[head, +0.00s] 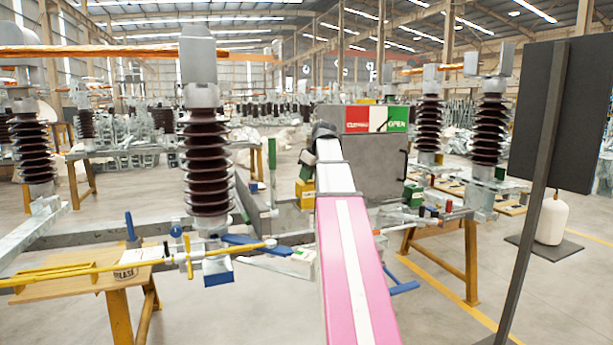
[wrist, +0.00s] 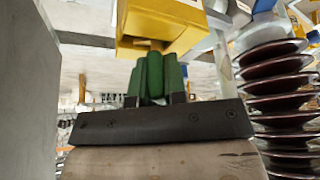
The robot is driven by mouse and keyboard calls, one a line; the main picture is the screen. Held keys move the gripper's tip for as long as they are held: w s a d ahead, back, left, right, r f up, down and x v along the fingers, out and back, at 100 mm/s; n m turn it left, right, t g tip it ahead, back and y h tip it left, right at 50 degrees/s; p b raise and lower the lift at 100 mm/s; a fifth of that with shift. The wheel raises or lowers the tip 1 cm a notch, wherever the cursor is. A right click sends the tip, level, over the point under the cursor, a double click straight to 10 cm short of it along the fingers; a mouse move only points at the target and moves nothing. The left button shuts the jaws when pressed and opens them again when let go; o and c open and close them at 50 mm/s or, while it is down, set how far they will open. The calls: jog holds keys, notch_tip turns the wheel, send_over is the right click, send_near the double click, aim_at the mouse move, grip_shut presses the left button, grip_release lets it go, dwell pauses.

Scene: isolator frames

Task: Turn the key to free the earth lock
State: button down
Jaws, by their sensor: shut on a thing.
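In the wrist view, a green key (wrist: 154,74) with a ribbed or several-part grip stands between the two dark fingers of my gripper (wrist: 154,88). The gripper is shut on it. The key's far end meets the underside of a yellow lock box (wrist: 165,25), at a dark opening. How far the key is turned cannot be told. In the head view, yellow blocks (head: 305,188) with green parts above show just left of my pink and white arm.
A grey cabinet (head: 374,165) with a red and green CLOSED/OPEN sign (head: 376,119) stands beyond my arm. Brown ribbed insulators (head: 207,165) stand on both sides, one close on the right in the wrist view (wrist: 280,90). A dark panel on a post (head: 563,110) stands at right.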

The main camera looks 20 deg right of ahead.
jog(key=n+g+y, duration=0.1)
jog(key=n, duration=0.3)
jog(key=shift+n, duration=0.3)
jog(key=shift+s+n+g+y, duration=0.1)
jog(key=shift+n+g+y, duration=0.2)
jog(key=shift+n+g, duration=0.7)
jog(key=shift+n+g+y, duration=0.3)
jog(key=shift+n, duration=1.3)
jog(key=c, duration=0.8)
grip_release()
jog(key=shift+c, duration=0.2)
jog(key=o, duration=0.6)
jog(key=shift+r, duration=0.1)
jog(key=shift+c, duration=0.2)
jog(key=shift+w, duration=0.2)
